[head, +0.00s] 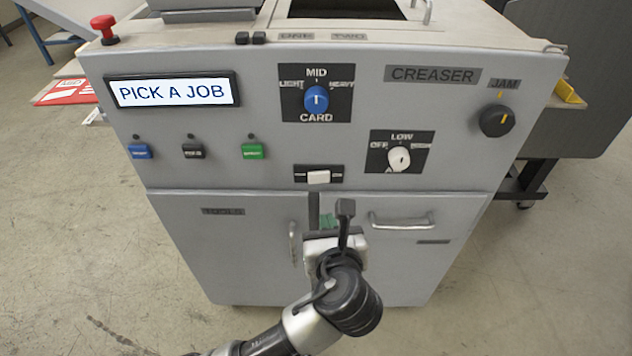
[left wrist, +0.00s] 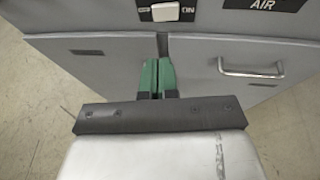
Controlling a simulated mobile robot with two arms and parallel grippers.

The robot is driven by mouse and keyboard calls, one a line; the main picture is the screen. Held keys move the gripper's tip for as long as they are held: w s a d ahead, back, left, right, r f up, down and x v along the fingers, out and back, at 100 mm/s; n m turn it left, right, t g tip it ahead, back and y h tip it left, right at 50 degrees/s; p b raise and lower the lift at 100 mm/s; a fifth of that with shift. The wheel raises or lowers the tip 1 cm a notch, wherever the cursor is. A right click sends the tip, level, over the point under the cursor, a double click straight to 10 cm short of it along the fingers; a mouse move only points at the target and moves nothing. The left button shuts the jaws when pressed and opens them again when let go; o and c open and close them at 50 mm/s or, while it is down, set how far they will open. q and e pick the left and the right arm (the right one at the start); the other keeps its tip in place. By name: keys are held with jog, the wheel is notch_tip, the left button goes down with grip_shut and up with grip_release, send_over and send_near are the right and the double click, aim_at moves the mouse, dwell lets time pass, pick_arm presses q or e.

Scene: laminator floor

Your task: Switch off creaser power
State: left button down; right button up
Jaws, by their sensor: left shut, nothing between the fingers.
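The creaser (head: 450,160) is a grey cabinet labelled CREASER, and its screen (head: 172,92) is lit and reads PICK A JOB. A small white switch (head: 318,177) sits in a black plate low on the front panel. In the left wrist view the switch (left wrist: 165,12) is at the top edge, with ON readable at its right; I cannot tell its position. My left gripper (head: 327,219) is below the switch, in front of the doors, apart from the switch. Its green fingers (left wrist: 158,68) are shut and empty. My right gripper is not in view.
Above the switch are a blue card knob (head: 316,99) and a white air knob (head: 398,159). A black jam knob (head: 497,121) is at right. Blue, black and green buttons line the left; a red button (head: 104,28) is on top. A door handle (head: 402,222) sticks out right of my gripper.

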aim_at(314, 177)
pick_arm(q)
jog(key=x, duration=0.9)
jog(key=r+x, duration=0.1)
jog(key=x, duration=0.3)
jog(key=shift+w+b, duration=0.35)
jog(key=shift+w, duration=0.1)
jog(key=shift+a, duration=0.1)
